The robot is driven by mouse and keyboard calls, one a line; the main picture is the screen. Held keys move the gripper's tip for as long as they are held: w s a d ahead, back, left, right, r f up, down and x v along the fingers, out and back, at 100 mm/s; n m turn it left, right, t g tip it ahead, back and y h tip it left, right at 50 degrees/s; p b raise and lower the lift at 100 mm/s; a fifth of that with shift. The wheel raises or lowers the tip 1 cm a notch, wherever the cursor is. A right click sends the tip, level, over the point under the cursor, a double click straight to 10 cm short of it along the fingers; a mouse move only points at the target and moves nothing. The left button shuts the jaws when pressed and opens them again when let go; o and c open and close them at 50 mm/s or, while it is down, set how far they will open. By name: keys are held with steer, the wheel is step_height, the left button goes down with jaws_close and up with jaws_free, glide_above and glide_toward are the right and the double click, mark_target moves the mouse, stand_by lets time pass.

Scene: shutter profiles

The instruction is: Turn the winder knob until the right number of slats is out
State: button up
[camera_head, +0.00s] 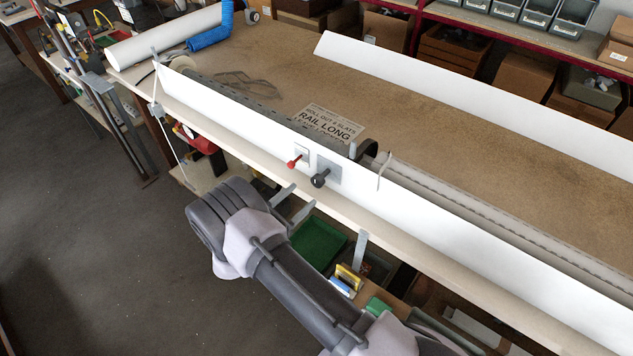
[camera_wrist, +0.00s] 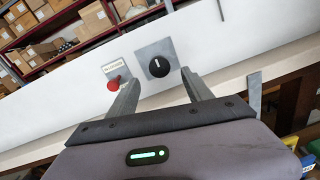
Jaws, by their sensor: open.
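The black winder knob (camera_head: 319,181) sits on a grey square plate on the long white panel. In the wrist view the knob (camera_wrist: 159,67) carries a white mark near its centre. A red knob or lever (camera_head: 294,163) is just left of it, under a small label in the wrist view. My gripper (camera_head: 304,194) is open and empty, its fingers pointing at the panel. In the wrist view the fingertips (camera_wrist: 162,77) lie on either side of and below the black knob, apparently not touching it. Grey slatted profile (camera_head: 470,206) lies behind the panel at right.
A sign (camera_head: 327,124) on the bench reads "ROLL OUT … SLATS, RAIL LONG"; its number is hard to read. A second white panel (camera_head: 480,75) stands at the back. A blue roll (camera_head: 210,38) lies at the far left. Green tray (camera_head: 318,243) sits below the bench edge.

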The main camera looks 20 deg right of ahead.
mark_target(315, 184)
steer(key=x, duration=0.8)
steer(key=shift+r, duration=0.1)
jaws_close()
